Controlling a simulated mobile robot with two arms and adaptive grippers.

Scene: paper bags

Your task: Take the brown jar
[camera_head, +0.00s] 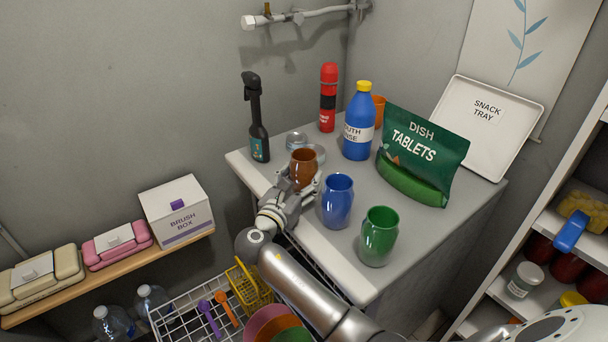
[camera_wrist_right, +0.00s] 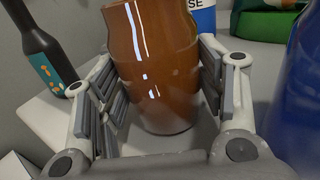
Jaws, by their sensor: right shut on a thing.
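The brown jar (camera_head: 303,167) stands upright on the white-grey counter (camera_head: 245,165), in the left half of its top. My right gripper (camera_head: 300,184) reaches it from the front left and is shut on it. In the right wrist view the glossy brown jar (camera_wrist_right: 155,65) fills the middle, between the two grey finger pads of the right gripper (camera_wrist_right: 160,95). The gripper hides part of the jar's lower body in the head view. I cannot tell whether the jar's base touches the counter. My left gripper is not in view.
A blue jar (camera_head: 338,203) and a green jar (camera_head: 379,237) stand close to the right. A dark bottle (camera_head: 259,140), glass dishes (camera_head: 297,140), a red flask (camera_head: 328,100), a mouth rinse bottle (camera_head: 359,125) and a dish tablets bag (camera_head: 420,155) stand around behind.

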